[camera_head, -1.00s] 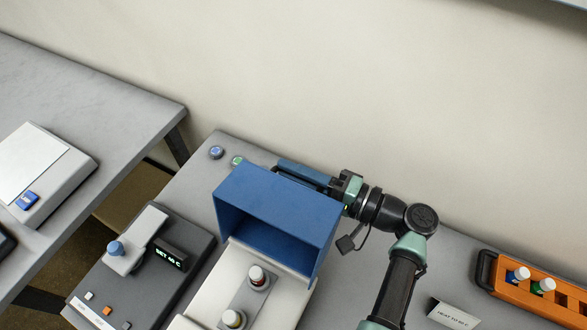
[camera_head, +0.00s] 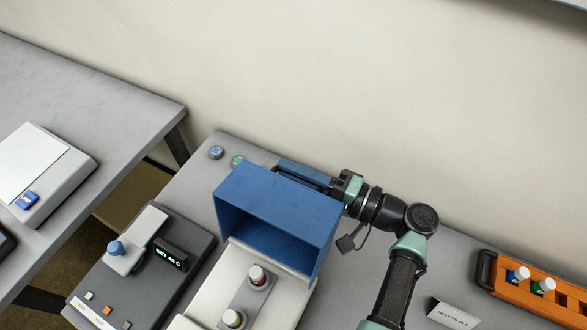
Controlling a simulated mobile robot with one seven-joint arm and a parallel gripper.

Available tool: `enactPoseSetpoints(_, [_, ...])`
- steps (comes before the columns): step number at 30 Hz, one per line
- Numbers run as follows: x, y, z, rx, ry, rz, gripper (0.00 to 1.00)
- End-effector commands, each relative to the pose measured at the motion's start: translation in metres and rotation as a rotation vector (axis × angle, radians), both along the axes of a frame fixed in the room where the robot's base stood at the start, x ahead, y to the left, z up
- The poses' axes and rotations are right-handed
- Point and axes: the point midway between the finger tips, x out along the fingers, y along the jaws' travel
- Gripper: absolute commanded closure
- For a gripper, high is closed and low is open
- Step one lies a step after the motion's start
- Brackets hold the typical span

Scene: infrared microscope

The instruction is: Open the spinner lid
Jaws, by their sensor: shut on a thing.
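The spinner lid (camera_head: 278,208) is a blue box-shaped cover. It stands tipped up at the back of the white spinner (camera_head: 208,308), with its hollow side facing the camera. My gripper (camera_head: 290,176) is behind the lid's upper edge, shut at a blue bar (camera_head: 305,172) there. The lid partly hides the fingers, so the exact contact is not clear.
A dark grey heater device (camera_head: 188,238) with a lit display and small buttons stands left of the spinner. An orange rack (camera_head: 517,301) with capped vials is at right, beside a small white sign (camera_head: 453,314). Two round buttons (camera_head: 216,152) sit behind. The wall is close behind my arm.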

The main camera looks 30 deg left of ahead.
Motion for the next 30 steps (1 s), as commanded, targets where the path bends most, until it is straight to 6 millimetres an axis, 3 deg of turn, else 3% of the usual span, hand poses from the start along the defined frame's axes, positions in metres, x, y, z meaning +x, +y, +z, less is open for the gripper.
enactPoseSetpoints(16, [-0.002,0.0,-0.002,-0.004,-0.004,0.0,1.0])
enactPoseSetpoints(30, [-0.033,0.001,0.021,-0.012,-0.224,0.002,1.0])
